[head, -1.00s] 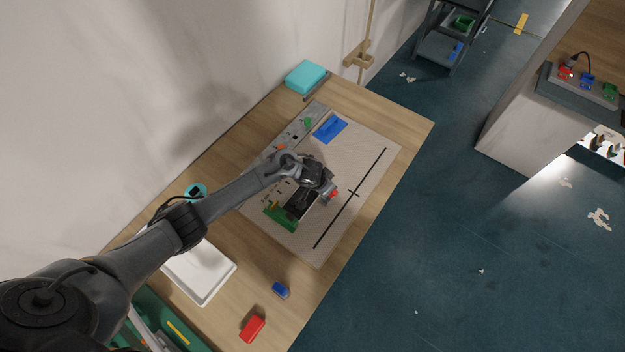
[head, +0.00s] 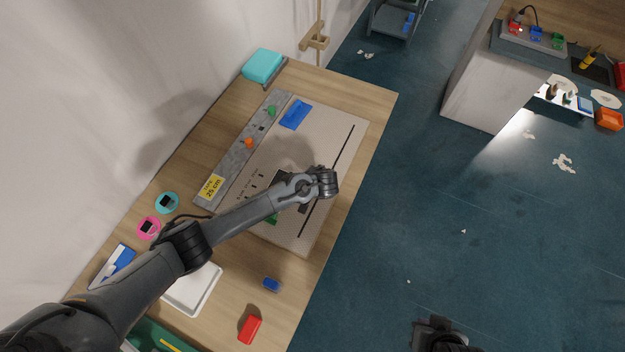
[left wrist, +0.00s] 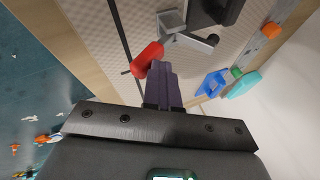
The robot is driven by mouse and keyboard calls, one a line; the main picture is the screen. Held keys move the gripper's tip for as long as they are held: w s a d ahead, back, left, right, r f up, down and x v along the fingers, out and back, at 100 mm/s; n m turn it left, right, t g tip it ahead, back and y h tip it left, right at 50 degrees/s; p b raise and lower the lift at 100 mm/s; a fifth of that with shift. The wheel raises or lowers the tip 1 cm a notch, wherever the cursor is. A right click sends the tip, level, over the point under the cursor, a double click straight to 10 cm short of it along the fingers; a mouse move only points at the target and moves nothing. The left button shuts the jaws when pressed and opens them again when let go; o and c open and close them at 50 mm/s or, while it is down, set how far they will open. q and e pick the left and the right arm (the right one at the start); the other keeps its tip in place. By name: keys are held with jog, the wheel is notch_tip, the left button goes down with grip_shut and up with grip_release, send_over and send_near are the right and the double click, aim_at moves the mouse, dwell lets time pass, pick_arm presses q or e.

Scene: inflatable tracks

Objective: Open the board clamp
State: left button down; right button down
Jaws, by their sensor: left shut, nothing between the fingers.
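The board clamp shows in the left wrist view as a metal toggle mechanism (left wrist: 172,22) on the perforated board (left wrist: 85,20) with a red handle (left wrist: 148,58). My left gripper (left wrist: 162,70) is shut and empty, its dark fingertips right beside the red handle; whether they touch it I cannot tell. In the head view my left wrist covers the clamp and hides my fingertips. A dark part at the bottom edge of the head view seems to be my right gripper (head: 437,335), away from the table; its fingers are unclear.
A blue piece (head: 296,114) lies on the board's far end. A grey strip (head: 235,150) runs along its left. A white tray (head: 192,290), a blue block (head: 271,285) and a red block (head: 250,330) lie nearer.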

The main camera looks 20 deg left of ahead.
pick_arm(q)
jog(key=shift+f, duration=0.1)
dwell(0.4)
jog(key=shift+a+r+p, duration=0.1)
jog(key=shift+r+p, duration=0.35)
jog(key=shift+p, duration=0.1)
jog(key=a+r+p, duration=0.2)
jog(key=r+p, duration=0.1)
jog(key=shift+r, duration=0.1)
jog(key=v, duration=0.9)
jog(key=shift+s+d+b, duration=0.15)
jog(key=shift+d+b, duration=0.25)
jog(key=shift+b, duration=0.05)
